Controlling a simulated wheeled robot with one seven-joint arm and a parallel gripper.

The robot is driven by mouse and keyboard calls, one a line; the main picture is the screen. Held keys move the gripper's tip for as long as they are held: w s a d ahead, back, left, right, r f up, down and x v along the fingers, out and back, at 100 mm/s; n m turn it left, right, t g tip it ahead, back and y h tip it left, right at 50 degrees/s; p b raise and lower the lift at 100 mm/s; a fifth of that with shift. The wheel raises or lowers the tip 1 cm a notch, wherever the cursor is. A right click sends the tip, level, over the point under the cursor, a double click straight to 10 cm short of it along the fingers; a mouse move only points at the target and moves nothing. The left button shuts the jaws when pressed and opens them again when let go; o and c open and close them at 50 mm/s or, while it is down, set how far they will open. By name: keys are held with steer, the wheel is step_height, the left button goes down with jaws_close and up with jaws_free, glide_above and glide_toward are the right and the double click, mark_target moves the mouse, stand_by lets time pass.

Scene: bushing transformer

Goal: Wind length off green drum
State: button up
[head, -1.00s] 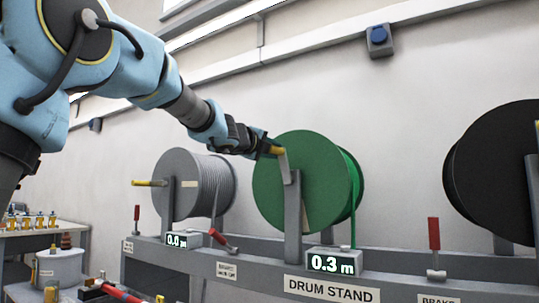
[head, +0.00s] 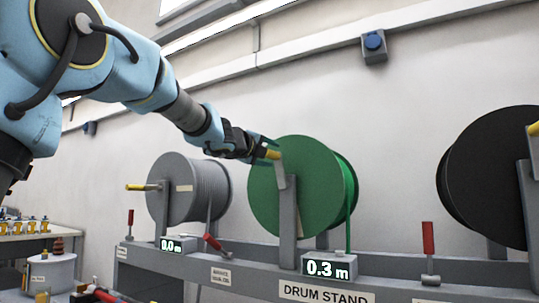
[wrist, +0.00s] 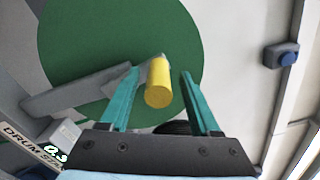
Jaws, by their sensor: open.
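The green drum (head: 296,195) stands on the drum stand (head: 390,293) in the middle of the head view, with green cable hanging down at its right. Its counter (head: 328,267) reads 0.3 m. The drum's crank has a yellow handle (wrist: 158,84), which sits between my open fingers in the wrist view, with a gap showing to the right finger. My gripper (head: 268,152) is at this handle, at the drum's upper left face. The gripper's teal fingers (wrist: 152,98) also show in the wrist view, apart and not closed on the handle.
A grey drum (head: 190,190) with its own yellow handle and a 0.0 m counter (head: 176,245) stands to the left. A black drum (head: 485,180) stands to the right. Red brake levers (head: 428,240) rise from the stand. A bench (head: 30,240) with parts is at far left.

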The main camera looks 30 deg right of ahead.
steer(key=b+v, duration=0.1)
steer(key=v, duration=0.9)
steer(key=shift+s+a, duration=0.15)
steer(key=shift+a, duration=0.25)
steer(key=w+d+n+p, duration=0.1)
steer(key=d+n+p, duration=0.2)
steer(key=n+p, duration=0.3)
steer(key=w+d+n+p, duration=0.2)
steer(key=d+n+p, duration=0.1)
steer(key=n+p, duration=0.3)
steer(key=w+d+n+p, duration=0.2)
steer(key=d+n+p, duration=0.1)
steer(key=n+p, duration=0.3)
steer(key=shift+w+d+p, duration=0.15)
steer(key=shift+w+p, duration=0.05)
steer(key=shift+p, duration=0.1)
steer(key=shift+c, duration=0.2)
jaws_close()
stand_by(0.6)
